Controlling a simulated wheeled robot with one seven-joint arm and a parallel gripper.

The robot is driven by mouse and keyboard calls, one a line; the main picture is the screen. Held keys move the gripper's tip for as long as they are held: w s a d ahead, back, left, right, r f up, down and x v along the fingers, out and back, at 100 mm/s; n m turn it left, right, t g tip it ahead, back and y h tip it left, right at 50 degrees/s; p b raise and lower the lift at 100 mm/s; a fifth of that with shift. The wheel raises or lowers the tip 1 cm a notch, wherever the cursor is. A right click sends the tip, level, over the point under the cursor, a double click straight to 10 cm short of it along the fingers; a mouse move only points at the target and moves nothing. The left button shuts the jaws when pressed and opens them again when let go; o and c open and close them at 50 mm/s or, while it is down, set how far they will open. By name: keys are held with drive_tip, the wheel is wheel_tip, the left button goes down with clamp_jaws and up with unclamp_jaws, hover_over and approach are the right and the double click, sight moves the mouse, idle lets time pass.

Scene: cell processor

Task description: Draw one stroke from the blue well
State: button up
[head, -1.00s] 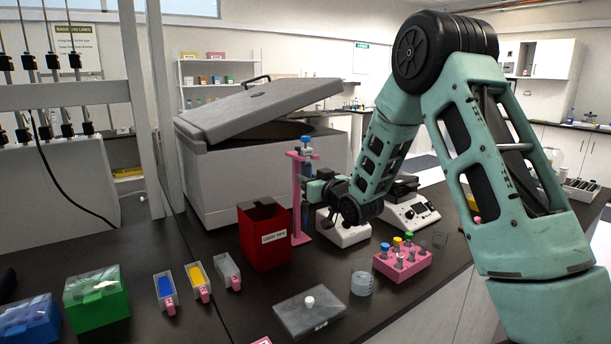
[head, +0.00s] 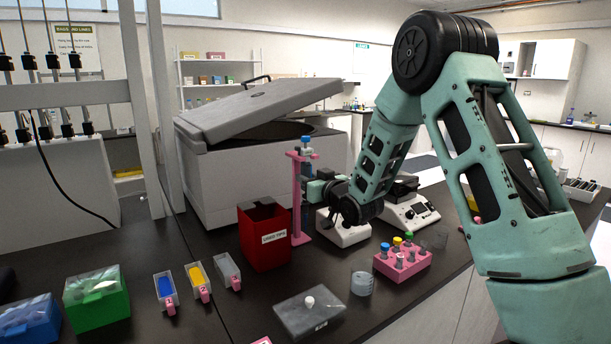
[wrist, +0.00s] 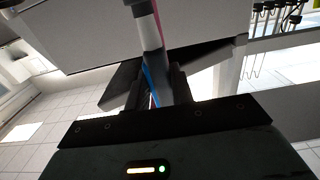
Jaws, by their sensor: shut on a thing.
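The blue well (head: 165,289) is a clear narrow trough with blue inside and a pink tab, at the front left of the bench. My gripper (head: 308,190) is at the pink stand (head: 297,205), well to the right of and behind the blue well. It is shut on the pipette (head: 306,143), an upright tool with a blue top that is still at the stand. In the wrist view the pipette's grey and white shaft (wrist: 152,40) runs between the dark fingers (wrist: 155,92). The pipette's lower end is hard to make out.
A yellow well (head: 199,279) and a clear well (head: 228,270) stand right of the blue one. A red used-tips bin (head: 266,238), a lidded grey box (head: 309,313), a beaker (head: 362,283) and a pink tube rack (head: 403,264) stand nearby. Green (head: 97,299) and blue (head: 30,318) tip boxes are at left.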

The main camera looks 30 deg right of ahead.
drive_tip(key=shift+r, duration=0.3)
idle(0.5)
drive_tip(key=s+b, duration=0.3)
drive_tip(key=s, duration=0.6)
drive_tip(key=shift+d, duration=0.2)
